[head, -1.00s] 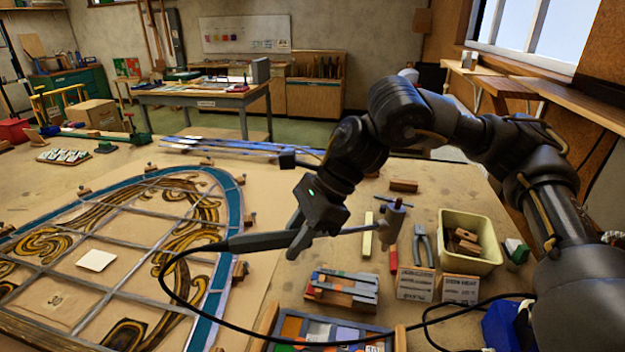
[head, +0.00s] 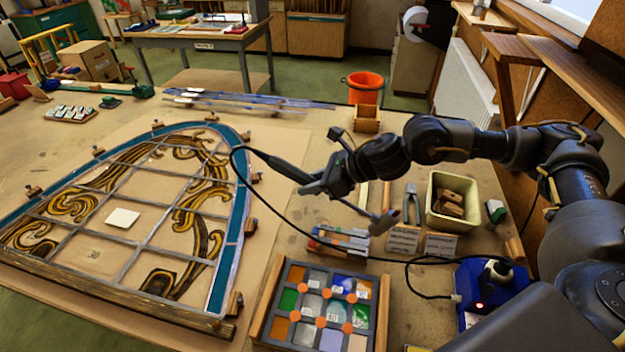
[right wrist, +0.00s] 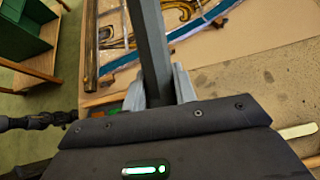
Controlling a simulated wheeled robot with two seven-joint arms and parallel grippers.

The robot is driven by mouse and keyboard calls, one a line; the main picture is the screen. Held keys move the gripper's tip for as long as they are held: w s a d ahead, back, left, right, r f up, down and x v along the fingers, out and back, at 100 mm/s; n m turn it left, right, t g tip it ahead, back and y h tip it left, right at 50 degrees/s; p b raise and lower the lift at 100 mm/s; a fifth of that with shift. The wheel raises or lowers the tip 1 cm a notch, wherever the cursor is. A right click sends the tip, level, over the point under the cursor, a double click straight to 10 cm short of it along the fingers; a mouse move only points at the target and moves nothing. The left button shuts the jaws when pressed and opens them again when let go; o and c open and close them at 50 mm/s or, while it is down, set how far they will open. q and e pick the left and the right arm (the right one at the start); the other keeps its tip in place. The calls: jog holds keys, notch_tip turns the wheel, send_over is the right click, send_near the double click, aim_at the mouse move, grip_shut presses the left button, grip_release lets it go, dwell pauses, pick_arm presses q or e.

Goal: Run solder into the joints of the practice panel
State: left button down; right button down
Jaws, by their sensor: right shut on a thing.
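The practice panel (head: 304,308) is a small grid of coloured glass squares with grey lead lines, lying between wooden battens at the front middle of the head view. Several orange dots (head: 321,322) sit at its joints. My right gripper (head: 313,187) is shut on a black soldering iron (head: 283,168), which is held above the bench beyond the practice panel, apart from it. In the right wrist view a dark shaft (right wrist: 152,50) runs up between the fingers. My left gripper is not seen.
A large arched panel (head: 222,275) with a blue border lies at left. A blue unit (head: 485,290) stands at right, with the black cable running near it. Pliers (head: 412,203), a cream bin (head: 432,218) and labelled cards (head: 403,240) stand behind the practice panel.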

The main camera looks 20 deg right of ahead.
jog(key=shift+f+b, duration=1.4)
jog(key=shift+f, duration=1.1)
jog(key=shift+b, duration=0.3)
jog(key=shift+f+b, duration=0.35)
jog(key=shift+b, duration=0.35)
dwell(0.3)
